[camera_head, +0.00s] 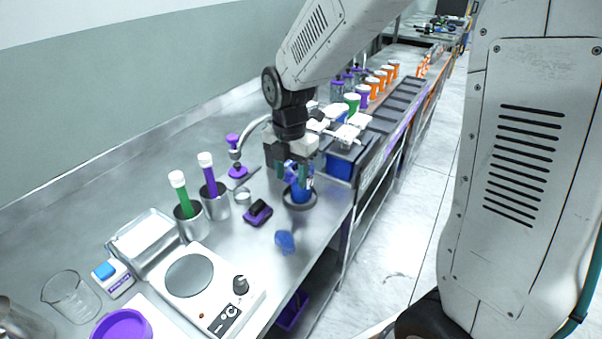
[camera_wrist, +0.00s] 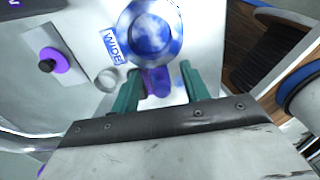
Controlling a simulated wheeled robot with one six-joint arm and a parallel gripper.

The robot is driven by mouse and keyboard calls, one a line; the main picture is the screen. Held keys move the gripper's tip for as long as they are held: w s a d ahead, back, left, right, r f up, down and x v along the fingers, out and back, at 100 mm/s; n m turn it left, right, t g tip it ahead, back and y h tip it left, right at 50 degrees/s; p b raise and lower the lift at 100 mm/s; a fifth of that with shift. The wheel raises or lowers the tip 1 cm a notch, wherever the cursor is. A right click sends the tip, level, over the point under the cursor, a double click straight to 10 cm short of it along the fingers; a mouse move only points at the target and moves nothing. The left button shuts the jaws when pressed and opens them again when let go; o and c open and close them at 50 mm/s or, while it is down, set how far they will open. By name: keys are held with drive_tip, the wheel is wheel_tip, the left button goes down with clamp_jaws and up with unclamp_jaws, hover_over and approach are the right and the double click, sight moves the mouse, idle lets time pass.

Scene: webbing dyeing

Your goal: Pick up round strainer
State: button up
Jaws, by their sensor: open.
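A round, rimmed dish-like item (camera_wrist: 150,33) with a mottled blue and white inside shows at the top of the wrist view. It seems to be the round strainer; a blue tag reading "WIDE" (camera_wrist: 113,47) is beside it. In the head view a dark round rim (camera_head: 300,206) with blue above it lies under my gripper (camera_head: 292,172), partly hidden by the fingers. My gripper also shows in the wrist view (camera_wrist: 160,88), with green fingers apart and the round item beyond the tips. A purple thing (camera_wrist: 157,82) shows between the fingers; I cannot tell whether they touch it.
A purple and black block (camera_head: 258,213) and a blue lump (camera_head: 285,241) lie nearby on the steel bench. Metal cups with green (camera_head: 186,224) and purple (camera_head: 215,204) sticks stand left, with a white hotplate (camera_head: 205,288) in front. Dark bins (camera_head: 372,132) line the back right.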

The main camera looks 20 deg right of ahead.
clamp_jaws()
drive_tip(key=shift+r, duration=0.1)
